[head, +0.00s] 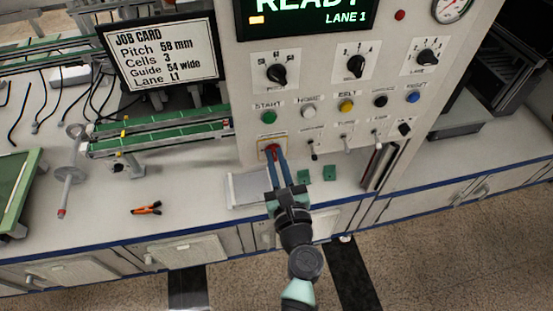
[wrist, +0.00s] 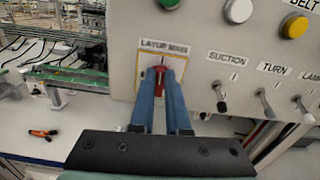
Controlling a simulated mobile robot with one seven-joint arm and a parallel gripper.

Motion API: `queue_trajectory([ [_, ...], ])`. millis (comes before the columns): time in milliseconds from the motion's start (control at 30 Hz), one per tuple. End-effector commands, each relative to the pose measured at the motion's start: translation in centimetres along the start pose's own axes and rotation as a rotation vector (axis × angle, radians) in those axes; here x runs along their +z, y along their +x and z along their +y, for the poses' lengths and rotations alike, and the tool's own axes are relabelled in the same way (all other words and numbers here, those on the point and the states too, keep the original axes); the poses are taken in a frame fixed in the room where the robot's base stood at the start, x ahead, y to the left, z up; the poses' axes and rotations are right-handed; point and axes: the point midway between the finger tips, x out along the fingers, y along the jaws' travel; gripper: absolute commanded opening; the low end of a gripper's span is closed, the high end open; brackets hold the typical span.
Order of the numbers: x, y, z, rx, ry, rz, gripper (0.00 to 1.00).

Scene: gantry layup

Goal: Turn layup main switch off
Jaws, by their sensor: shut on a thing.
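The layup main switch (wrist: 160,78) is a red handle on a yellow-bordered plate low on the left of the control panel, under the label "LAYUP MAIN". In the head view the red switch (head: 272,149) shows just beyond my fingertips. My gripper (wrist: 160,88) has its two blue fingers shut on the red handle, one on each side. In the head view my gripper (head: 274,156) reaches up to the panel from below. The handle looks upright in the wrist view; its lower part is hidden between the fingers.
The panel (head: 240,90) carries knobs, coloured buttons and the suction lever (wrist: 219,96) right of my gripper. The display reads "READY". Green blocks (head: 302,175) and a white tray (head: 246,189) lie below. Orange pliers (head: 147,209) lie on the bench at left.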

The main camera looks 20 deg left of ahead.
Motion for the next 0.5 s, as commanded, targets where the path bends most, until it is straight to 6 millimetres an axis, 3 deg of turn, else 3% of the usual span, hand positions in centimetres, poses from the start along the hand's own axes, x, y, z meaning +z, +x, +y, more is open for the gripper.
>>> queue_trajectory([
  [500, -0.41, -0.01, 0.49, -0.001, -0.441, -0.002, 0.0],
])
